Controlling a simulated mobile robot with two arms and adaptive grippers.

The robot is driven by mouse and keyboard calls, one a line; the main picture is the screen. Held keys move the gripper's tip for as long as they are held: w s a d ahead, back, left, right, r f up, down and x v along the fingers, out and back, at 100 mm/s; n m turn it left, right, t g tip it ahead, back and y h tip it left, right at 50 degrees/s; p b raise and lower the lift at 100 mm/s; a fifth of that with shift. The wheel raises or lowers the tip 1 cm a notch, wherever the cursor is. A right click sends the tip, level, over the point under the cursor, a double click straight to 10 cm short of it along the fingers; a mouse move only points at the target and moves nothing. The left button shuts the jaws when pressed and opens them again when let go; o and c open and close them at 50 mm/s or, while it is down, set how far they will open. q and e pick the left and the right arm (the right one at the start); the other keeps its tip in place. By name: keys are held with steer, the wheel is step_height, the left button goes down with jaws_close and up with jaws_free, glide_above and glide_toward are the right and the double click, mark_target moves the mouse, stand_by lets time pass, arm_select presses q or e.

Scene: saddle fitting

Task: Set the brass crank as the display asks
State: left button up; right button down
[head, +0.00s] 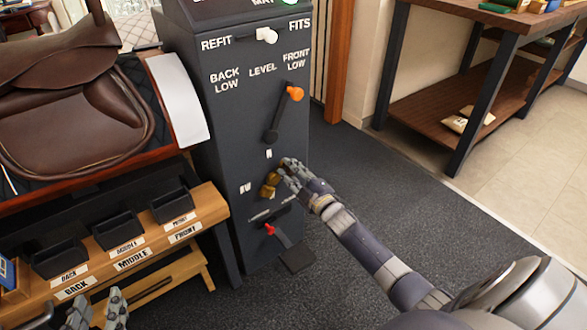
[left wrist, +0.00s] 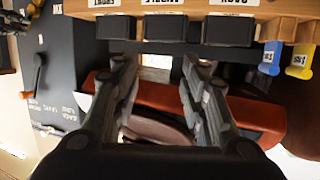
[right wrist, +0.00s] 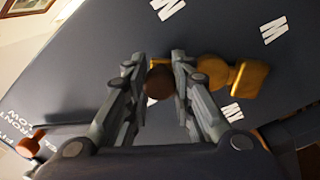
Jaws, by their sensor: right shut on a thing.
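The brass crank (head: 269,187) is on the front of the dark grey post, with small white letter labels around it. In the right wrist view, its brass hub (right wrist: 250,79) and round brown knob (right wrist: 160,82) show. My right gripper (head: 290,172) is shut on the knob, on the right side of the hub in the head view. The display (head: 262,3) at the post's top is mostly cut off by the frame. My left gripper (head: 97,310) is open and empty at the lower left; its parted fingers show in the left wrist view (left wrist: 160,85).
The post (head: 240,120) also carries a white lever (head: 267,35) near FITS, an orange-knobbed lever (head: 294,93) by FRONT LOW and a red lever (head: 270,229). A brown saddle (head: 80,100) and a labelled bin rack (head: 135,250) stand left.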

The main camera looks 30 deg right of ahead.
steer(key=shift+a+r+n, duration=0.35)
steer(key=shift+a+n, duration=0.15)
steer(key=shift+n, duration=0.6)
steer(key=shift+s+a+r+n, duration=0.1)
steer(key=shift+a+n, duration=0.1)
steer(key=shift+n, duration=0.3)
steer(key=shift+a+r+n, duration=0.1)
steer(key=shift+a+n, duration=0.3)
steer(key=shift+n, duration=0.4)
steer(key=shift+a+n, duration=0.35)
steer(key=shift+n, duration=0.45)
arm_select(q)
steer(key=shift+s+a+f+g, duration=0.1)
steer(key=shift+s+f+g, duration=0.15)
steer(key=shift+f, duration=0.25)
arm_select(e)
steer(key=shift+s+a+r+n+y, duration=0.1)
steer(key=shift+a+n+y, duration=0.35)
steer(key=shift+n, duration=0.65)
steer(key=shift+a, duration=0.15)
steer(key=c, duration=1.3)
jaws_free()
steer(key=shift+c, duration=0.2)
